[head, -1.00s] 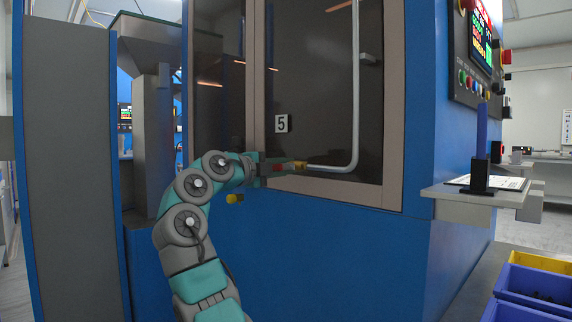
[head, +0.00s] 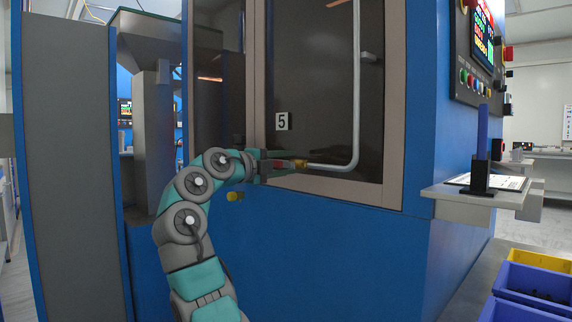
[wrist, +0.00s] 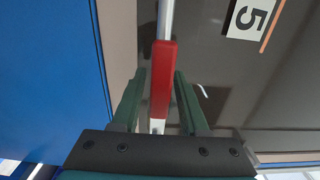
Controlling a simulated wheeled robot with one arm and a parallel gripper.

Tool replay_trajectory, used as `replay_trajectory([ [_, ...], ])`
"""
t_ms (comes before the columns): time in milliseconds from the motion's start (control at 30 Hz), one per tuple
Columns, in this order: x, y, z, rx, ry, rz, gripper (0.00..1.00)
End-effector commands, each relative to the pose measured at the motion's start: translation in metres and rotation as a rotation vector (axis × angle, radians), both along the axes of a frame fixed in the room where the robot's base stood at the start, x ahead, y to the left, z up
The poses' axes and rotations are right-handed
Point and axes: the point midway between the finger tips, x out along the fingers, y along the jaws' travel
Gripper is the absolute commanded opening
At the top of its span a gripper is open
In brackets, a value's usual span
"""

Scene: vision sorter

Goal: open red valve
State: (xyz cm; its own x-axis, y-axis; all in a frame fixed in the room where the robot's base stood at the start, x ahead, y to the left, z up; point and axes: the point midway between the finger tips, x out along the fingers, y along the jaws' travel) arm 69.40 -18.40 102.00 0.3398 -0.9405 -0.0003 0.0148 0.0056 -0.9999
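The red valve handle (head: 284,164) sits beside a brass-coloured fitting (head: 301,164) at the end of a pale bent pipe (head: 356,90) on the blue machine's front. In the wrist view the red handle (wrist: 162,80) lies lengthwise between the fingers, in line with the pipe (wrist: 165,18). My gripper (wrist: 158,78) is open around the handle. A gap shows on the left; the right finger is very close to it, and I cannot tell whether they touch. In the head view my gripper (head: 268,166) is at the handle's left, partly hiding it.
A plate marked 5 (head: 283,121) is just above the handle. A shelf (head: 478,198) and a control panel (head: 478,50) jut out at right. Blue bins (head: 530,285) stand at lower right.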

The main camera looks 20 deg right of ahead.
Motion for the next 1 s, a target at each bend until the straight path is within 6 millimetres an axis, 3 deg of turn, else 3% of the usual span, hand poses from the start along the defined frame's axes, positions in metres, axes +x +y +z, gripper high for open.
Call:
replay_trajectory([
  [367, -0.001, 0.004, 0.0, -0.001, 0.001, 0.002, 0.53],
  [800, -0.022, 0.063, -0.001, 0.0, 0.001, 0.002, 0.53],
  [1000, -0.026, 0.074, -0.001, 0.0, 0.002, 0.002, 0.53],
])
